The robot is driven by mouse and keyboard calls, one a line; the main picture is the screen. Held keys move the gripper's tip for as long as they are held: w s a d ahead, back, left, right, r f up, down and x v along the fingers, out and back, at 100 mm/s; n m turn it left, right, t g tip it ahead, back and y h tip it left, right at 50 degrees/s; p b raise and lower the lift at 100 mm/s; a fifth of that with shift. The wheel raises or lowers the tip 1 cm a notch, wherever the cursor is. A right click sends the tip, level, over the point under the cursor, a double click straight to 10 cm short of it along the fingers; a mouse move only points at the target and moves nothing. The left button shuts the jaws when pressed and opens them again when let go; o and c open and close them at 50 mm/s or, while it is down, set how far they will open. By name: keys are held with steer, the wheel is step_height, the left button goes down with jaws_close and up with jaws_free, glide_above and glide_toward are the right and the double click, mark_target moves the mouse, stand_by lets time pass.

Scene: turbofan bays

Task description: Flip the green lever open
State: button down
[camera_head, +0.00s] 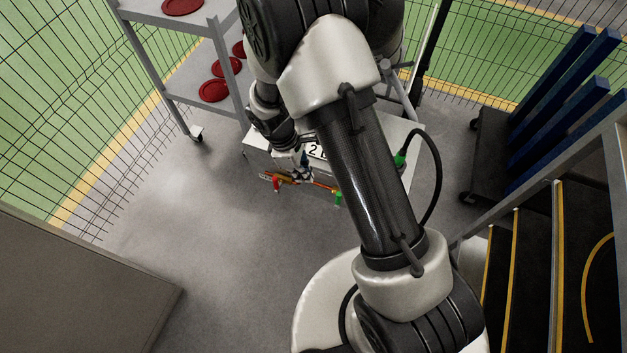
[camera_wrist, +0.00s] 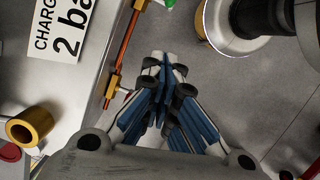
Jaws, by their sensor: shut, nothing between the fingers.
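The green lever (camera_head: 338,199) hangs at the right end of a thin orange pipe on the front of a white box. In the wrist view only a small green piece (camera_wrist: 169,3) shows at the top edge, probably the same lever. My gripper (camera_head: 304,178) is by the pipe, left of the green lever and apart from it. In the wrist view my gripper (camera_wrist: 166,62) has its blue-padded fingers together with nothing between them. The fingertips point toward the top, beside the pipe. Whether they touch the pipe cannot be told.
The orange pipe (camera_wrist: 124,42) has a brass fitting (camera_wrist: 113,86). A red lever (camera_head: 276,184) is at the pipe's left end. The white box (camera_head: 258,153) bears a number plate (camera_wrist: 62,30). A grey shelf (camera_head: 187,97) with red discs stands behind left. The floor in front is clear.

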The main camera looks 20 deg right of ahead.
steer(key=s+d+f+b, duration=0.2)
steer(key=d+f+b, duration=0.2)
steer(key=f, duration=0.4)
steer(key=shift+s+d+f, duration=0.3)
steer(key=shift+d, duration=0.5)
